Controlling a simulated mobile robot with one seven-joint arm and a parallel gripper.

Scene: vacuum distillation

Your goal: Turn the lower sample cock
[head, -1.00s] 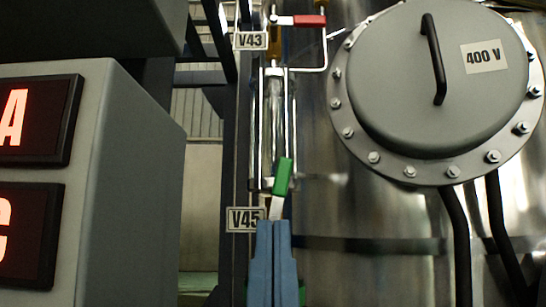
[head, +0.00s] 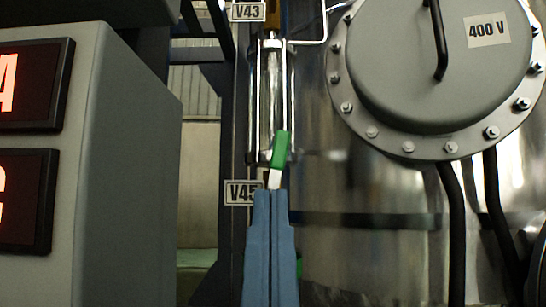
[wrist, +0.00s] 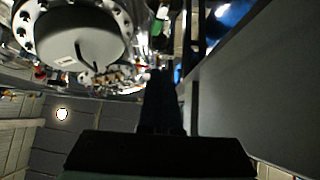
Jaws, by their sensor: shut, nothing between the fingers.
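The lower sample cock has a green lever grip (head: 281,150) on a pale stem, just right of the V45 tag (head: 243,192). The lever stands nearly upright, leaning slightly right at the top. My gripper (head: 271,193) is shut and empty, with its blue fingertips just below the stem in the head view. I cannot tell whether they touch it. The fingers hide the cock's lower part. In the wrist view the dark fingers (wrist: 161,72) point at the green grip (wrist: 157,26).
A sight glass (head: 270,100) with metal rods rises above the cock, up to the V43 tag (head: 245,11). A big steel vessel with a bolted round cover (head: 440,70) and black cables stands right. A grey display cabinet (head: 125,170) stands left.

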